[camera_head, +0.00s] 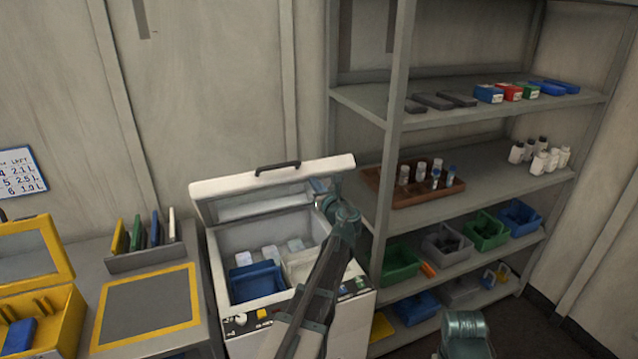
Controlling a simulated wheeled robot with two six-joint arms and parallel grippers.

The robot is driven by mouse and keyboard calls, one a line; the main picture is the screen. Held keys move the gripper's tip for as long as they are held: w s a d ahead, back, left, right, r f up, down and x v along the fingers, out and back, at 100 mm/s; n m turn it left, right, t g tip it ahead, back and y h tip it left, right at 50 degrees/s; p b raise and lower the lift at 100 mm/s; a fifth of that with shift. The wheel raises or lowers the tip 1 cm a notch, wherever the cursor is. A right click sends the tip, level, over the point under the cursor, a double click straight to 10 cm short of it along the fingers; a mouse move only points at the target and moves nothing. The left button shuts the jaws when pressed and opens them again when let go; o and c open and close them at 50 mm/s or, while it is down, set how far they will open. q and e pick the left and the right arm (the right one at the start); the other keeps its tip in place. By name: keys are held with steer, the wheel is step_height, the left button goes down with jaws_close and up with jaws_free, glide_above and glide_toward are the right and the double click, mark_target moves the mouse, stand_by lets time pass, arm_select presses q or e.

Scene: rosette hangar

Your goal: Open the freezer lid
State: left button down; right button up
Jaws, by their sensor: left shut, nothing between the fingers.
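The white freezer (345,327) stands in the lower middle. Its lid (240,182) is raised and tilted back, with a dark handle (278,168) on its top edge. The open interior shows a blue bin (257,283), a pale bin and several small white items. My left arm crosses in front of the freezer's right side. My left gripper (321,189) is shut and empty at the right part of the raised lid, by its underside; I cannot tell whether it touches. My right gripper is out of view; only part of that arm shows at the bottom.
A grey shelf rack (470,200) with bottles, boxes and coloured bins stands close on the right. On the left, a bench holds a yellow-bordered mat (148,309), a rack of upright panels (145,259) and an open yellow case (50,312). A wall is behind.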

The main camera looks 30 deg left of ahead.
arm_select(q)
steer(key=shift+g+h, duration=0.3)
steer(key=w+a+r+p, duration=0.1)
steer(key=r+p, duration=0.1)
steer(key=w+a+r+p, duration=0.1)
steer(key=r+p, duration=0.1)
steer(key=w+a+r+p, duration=0.1)
steer(key=r, duration=0.1)
steer(key=shift+w+a+p, duration=0.15)
steer(key=shift+a+p, duration=0.2)
steer(key=shift+p, duration=0.05)
steer(key=w+a+r+p, duration=0.7)
steer(key=a+r+p, duration=0.1)
steer(key=shift+a, duration=0.25)
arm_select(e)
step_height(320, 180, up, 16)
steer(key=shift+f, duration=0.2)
arm_select(q)
step_height(320, 180, up, 3)
steer(key=p, duration=0.3)
glide_above(310, 167)
steer(key=v, duration=0.2)
steer(key=shift+a+f, duration=0.1)
steer(key=shift+f, duration=0.1)
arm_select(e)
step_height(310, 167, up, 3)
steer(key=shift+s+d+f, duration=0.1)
